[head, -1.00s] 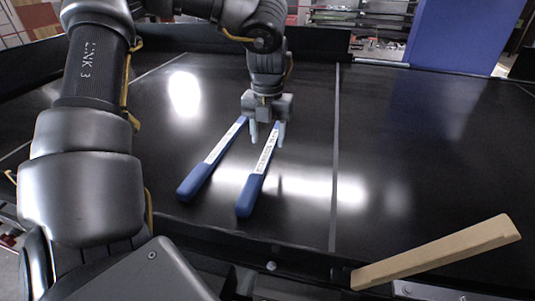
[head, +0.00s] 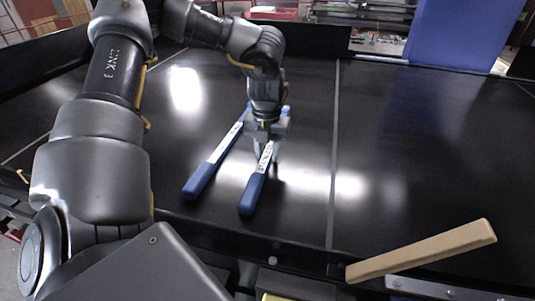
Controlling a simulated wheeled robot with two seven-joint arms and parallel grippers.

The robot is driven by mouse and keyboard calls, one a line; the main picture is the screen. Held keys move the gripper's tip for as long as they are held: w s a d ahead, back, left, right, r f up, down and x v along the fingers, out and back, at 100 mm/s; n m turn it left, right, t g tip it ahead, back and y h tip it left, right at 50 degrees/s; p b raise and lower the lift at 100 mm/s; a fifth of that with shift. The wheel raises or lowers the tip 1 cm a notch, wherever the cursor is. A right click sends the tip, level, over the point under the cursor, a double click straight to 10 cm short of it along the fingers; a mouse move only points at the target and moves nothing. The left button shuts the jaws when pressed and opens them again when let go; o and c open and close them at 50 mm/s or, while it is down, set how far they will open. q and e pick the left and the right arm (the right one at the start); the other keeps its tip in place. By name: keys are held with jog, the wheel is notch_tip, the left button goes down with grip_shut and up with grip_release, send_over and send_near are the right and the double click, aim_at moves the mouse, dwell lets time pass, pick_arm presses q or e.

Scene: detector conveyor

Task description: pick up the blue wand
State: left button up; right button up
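Two blue wands with white printed labels lie side by side on the black conveyor belt (head: 390,160). The left wand (head: 205,172) lies slanted, apart from the gripper. The right wand (head: 253,195) has its blue handle end toward me. My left gripper (head: 266,155) points down over the right wand, with one finger on each side of its label. I cannot tell whether the fingers press on it. The gripper hides part of the wand's far half. My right gripper is not in view.
A tan bar (head: 420,251) lies slanted over the belt's near edge at the lower right. A blue panel (head: 460,35) stands at the back right. Dark side walls edge the belt. The belt right of the thin grey seam (head: 333,150) is clear.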

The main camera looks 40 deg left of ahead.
aim_at(267, 155)
pick_arm(q)
grip_shut()
jog(key=shift+w+r, duration=0.15)
jog(key=shift+r, duration=0.15)
notch_tip(267, 155, up, 9)
jog(key=b, duration=0.3)
jog(key=shift+r+b, duration=0.2)
jog(key=shift+b, duration=0.2)
